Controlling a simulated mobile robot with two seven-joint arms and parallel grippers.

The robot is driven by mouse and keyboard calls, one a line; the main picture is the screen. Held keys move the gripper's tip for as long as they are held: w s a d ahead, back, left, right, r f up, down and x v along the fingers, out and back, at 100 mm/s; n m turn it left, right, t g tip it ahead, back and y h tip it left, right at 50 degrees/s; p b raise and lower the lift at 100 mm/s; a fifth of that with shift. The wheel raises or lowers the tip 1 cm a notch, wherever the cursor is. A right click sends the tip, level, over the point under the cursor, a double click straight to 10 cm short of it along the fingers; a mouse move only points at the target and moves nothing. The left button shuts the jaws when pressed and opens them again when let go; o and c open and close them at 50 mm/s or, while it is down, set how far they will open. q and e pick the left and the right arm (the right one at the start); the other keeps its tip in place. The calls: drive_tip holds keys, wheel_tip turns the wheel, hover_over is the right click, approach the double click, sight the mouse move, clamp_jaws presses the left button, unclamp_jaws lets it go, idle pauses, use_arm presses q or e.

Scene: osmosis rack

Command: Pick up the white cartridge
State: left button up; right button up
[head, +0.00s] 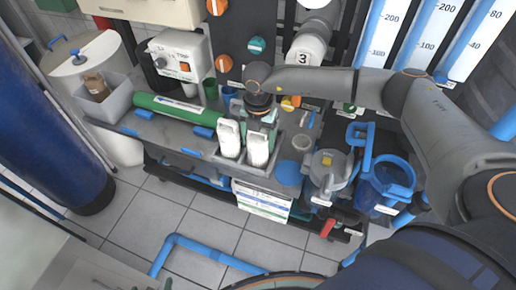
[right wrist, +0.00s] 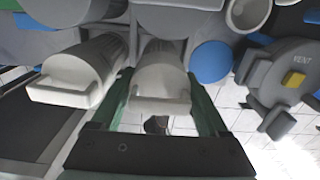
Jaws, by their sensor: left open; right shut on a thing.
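Two white cartridges stand side by side in a grey tray (head: 218,158) on the bench in the head view. My right gripper (head: 261,118) comes down from above onto the right-hand white cartridge (head: 258,150). In the right wrist view its green fingers (right wrist: 162,92) lie on both sides of that cartridge (right wrist: 160,75) and are shut on it. The other white cartridge (head: 229,138) stands just to the left, free of the fingers; it also shows in the right wrist view (right wrist: 75,75). The lower end of the held cartridge is partly hidden. My left gripper is not in view.
A green cylinder (head: 175,107) lies left of the tray. A small cup (head: 301,142), a blue disc (head: 288,173), a grey lidded vessel (head: 328,170) and blue jugs (head: 385,185) stand to the right. Coloured knobs are on the panel behind. The tiled floor (head: 140,215) in front is partly clear.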

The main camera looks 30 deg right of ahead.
drive_tip(key=shift+c, duration=1.2)
drive_tip(key=shift+r, duration=0.1)
